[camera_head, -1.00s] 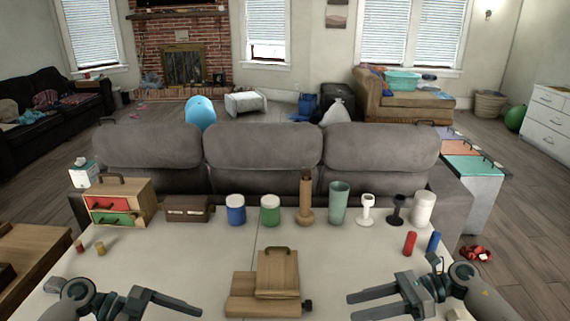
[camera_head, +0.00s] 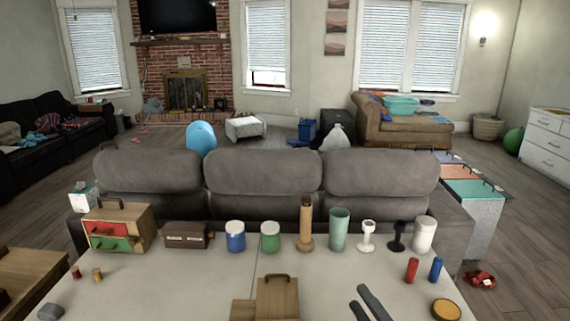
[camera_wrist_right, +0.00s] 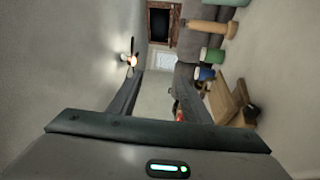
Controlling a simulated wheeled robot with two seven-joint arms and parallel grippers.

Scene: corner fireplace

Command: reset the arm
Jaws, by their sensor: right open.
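My right gripper (camera_head: 358,297) shows at the bottom of the head view, right of the wooden box. Only its two dark fingers show there, spread apart and pointing up and left. In the right wrist view the fingers (camera_wrist_right: 160,70) are also apart with nothing between them. That view is turned on its side, with the table items at its right. A small grey piece at the bottom left of the head view may be part of my left arm. My left gripper's fingers do not show.
Red (camera_head: 411,270) and blue (camera_head: 435,270) cylinders and a yellow disc (camera_head: 446,309) are right.

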